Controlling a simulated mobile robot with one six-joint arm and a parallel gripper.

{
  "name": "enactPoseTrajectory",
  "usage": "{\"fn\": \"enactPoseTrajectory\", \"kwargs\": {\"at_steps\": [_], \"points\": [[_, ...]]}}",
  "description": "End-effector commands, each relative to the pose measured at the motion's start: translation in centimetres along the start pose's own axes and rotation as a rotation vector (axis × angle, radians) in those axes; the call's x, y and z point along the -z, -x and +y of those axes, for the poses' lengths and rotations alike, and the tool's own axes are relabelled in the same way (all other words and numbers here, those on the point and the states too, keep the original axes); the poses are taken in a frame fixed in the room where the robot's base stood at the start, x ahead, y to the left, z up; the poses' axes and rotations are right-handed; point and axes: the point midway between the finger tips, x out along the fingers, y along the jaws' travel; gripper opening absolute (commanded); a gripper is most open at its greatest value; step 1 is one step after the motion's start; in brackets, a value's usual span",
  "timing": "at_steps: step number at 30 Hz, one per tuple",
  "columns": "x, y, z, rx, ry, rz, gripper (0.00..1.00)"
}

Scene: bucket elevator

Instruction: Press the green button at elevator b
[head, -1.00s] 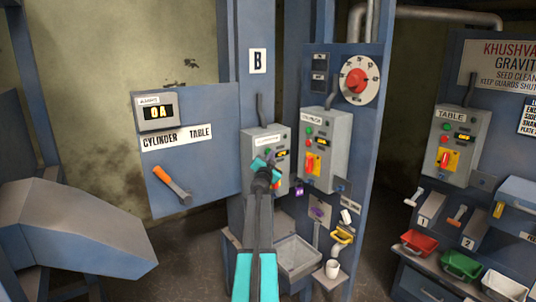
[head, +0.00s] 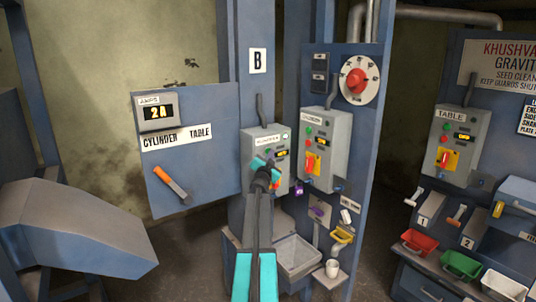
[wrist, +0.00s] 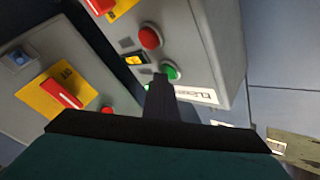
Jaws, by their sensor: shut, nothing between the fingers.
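The elevator control box (head: 252,150) stands on the blue column marked B (head: 258,61). In the head view my gripper (head: 262,167) is in front of this box and hides part of its face. In the wrist view, the green button (wrist: 171,71) shows beside the tip of my shut fingers (wrist: 161,82), partly covered by them. Whether they touch it cannot be told. My gripper holds nothing.
A second similar control box (head: 322,140) stands close on the right, below a red dial (head: 357,81). A grey bin (head: 298,258) is below.

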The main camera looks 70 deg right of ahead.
Motion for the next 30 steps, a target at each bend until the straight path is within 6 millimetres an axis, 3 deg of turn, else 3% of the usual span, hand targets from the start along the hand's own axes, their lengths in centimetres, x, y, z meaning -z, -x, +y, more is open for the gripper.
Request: {"fn": "enactPoseTrajectory", "kwargs": {"at_steps": [30], "points": [[0.9,1.5,1.0,0.000,0.000,-0.001,0.00]]}}
